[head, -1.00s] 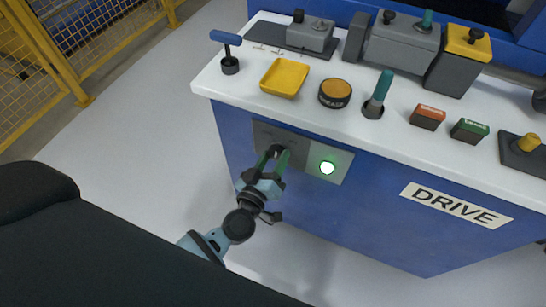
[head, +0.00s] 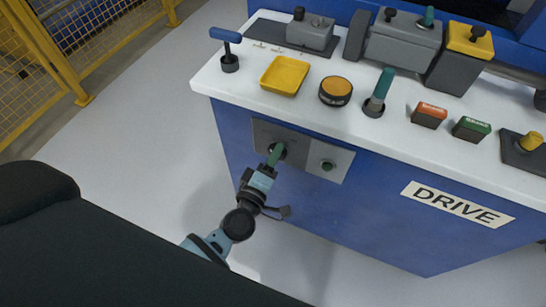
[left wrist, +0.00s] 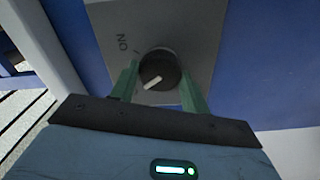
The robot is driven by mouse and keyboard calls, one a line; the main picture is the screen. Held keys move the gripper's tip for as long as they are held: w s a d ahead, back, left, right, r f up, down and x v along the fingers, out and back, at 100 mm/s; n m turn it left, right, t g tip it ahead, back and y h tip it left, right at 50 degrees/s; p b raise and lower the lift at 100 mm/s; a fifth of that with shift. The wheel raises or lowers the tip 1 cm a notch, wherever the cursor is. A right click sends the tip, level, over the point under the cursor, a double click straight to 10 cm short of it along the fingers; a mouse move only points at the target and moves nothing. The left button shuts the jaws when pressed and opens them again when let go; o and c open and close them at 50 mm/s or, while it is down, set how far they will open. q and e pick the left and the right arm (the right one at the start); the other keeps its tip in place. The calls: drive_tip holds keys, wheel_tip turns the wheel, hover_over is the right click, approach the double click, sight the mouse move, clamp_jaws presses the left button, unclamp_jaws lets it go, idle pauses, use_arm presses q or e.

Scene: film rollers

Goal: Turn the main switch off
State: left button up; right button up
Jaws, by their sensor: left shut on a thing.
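The main switch is a dark round knob (left wrist: 160,66) with a white pointer mark, set in a grey plate (head: 264,131) on the front of the blue console. In the left wrist view, the word ON shows on the plate to the upper left, and the white mark points to the lower left, away from it. My left gripper (head: 277,153) has its green fingers on either side of the knob, shut on it. In the head view the fingers partly hide the knob. Beside it, a lamp (head: 327,166) is dark green and unlit. My right gripper is not in view.
The white console top carries a yellow tray (head: 284,76), an orange button (head: 335,91), a teal-handled lever (head: 380,91) and red (head: 429,115) and green (head: 471,129) buttons. A DRIVE label (head: 456,204) is on the front. A yellow mesh fence (head: 38,55) stands left. The floor between is clear.

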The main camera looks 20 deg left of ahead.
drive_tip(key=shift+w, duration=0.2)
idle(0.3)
use_arm(q)
drive_tip(key=o, duration=1)
drive_tip(key=shift+s, duration=0.1)
drive_tip(key=s, duration=0.7)
drive_tip(key=shift+s+a, duration=0.15)
drive_tip(key=shift+s, duration=0.2)
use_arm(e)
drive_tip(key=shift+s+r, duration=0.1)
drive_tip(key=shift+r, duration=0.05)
